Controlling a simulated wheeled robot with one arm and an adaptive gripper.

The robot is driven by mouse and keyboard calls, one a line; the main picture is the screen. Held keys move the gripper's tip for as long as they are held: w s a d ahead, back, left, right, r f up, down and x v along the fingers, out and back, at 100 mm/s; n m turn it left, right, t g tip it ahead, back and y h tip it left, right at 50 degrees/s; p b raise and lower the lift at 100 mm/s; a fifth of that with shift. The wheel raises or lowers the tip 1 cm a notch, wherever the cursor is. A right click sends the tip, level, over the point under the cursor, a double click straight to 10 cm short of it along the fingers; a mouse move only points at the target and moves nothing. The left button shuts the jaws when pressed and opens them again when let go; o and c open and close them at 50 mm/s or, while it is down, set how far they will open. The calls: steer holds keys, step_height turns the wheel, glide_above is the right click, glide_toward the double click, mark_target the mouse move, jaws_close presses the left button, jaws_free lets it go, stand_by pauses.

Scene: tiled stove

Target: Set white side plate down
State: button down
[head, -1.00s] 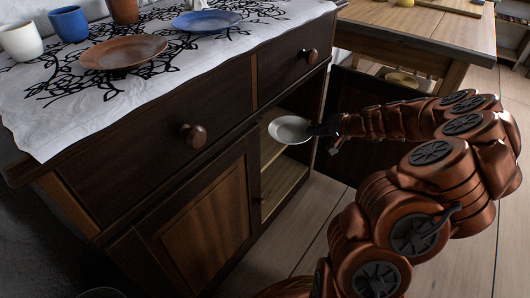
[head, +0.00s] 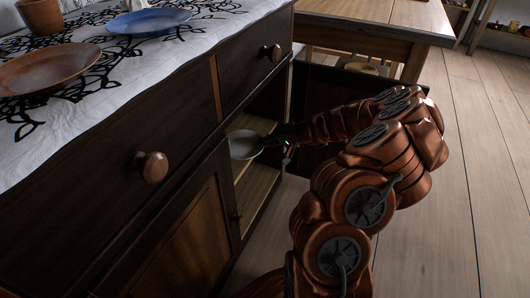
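The white side plate (head: 244,145) is at the open right compartment of the dark wooden cabinet (head: 125,195), above a light wooden shelf (head: 257,186). It looks grey in the shade and slightly tilted. My gripper (head: 272,141) is at the plate's right edge and appears shut on its rim. The fingertips are small and dark here, so the exact grip is hard to see. I cannot tell whether the plate touches any shelf.
A brown plate (head: 45,71) and a blue plate (head: 150,20) lie on the patterned cloth (head: 60,125) on the cabinet top. The right cabinet door (head: 315,95) stands open behind my arm. A wooden table (head: 385,18) stands beyond; floor at right is clear.

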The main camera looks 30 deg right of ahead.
step_height(320, 180, down, 3)
steer(key=shift+f+b, duration=0.2)
steer(key=shift+b, duration=0.4)
steer(key=c, duration=1.3)
jaws_free()
